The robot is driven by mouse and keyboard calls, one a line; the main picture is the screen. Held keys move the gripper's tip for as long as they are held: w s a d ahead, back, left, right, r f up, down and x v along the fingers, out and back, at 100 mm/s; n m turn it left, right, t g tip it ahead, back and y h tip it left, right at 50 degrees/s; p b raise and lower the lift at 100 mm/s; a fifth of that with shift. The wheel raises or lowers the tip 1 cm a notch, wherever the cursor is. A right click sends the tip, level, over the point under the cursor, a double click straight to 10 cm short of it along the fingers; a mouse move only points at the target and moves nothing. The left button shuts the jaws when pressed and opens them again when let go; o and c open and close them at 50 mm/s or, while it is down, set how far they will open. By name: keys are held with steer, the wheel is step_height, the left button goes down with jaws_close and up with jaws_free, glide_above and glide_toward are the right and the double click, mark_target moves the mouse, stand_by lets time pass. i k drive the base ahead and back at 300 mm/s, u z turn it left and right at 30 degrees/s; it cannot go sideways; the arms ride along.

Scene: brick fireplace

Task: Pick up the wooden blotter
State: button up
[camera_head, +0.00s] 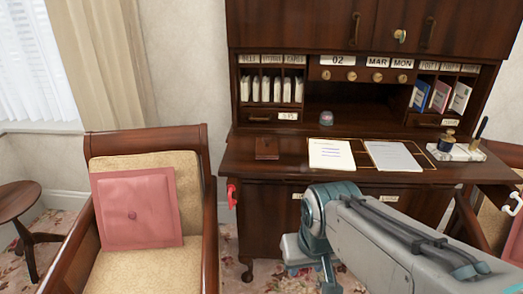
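A small dark reddish-brown wooden block, which looks like the wooden blotter (267,148), sits on the left part of the desk's writing surface (245,168). It stands alone, left of a white paper pad (331,154). My grey and teal arm reaches in from the lower right and bends down in front of the desk, below the level of the desk top. No gripper fingers can be made out, and nothing of mine touches the blotter.
A second sheet (393,156) and a pale inkstand (455,152) lie to the right. A small dome-shaped object (326,118) stands behind. A wooden armchair (145,138) with a pink cushion (138,208) stands left of the desk. A round side table (17,197) is at far left.

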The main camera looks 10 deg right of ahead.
mark_target(266, 146)
steer(key=z, duration=1.65)
steer(key=i, duration=1)
steer(key=u, duration=2.35)
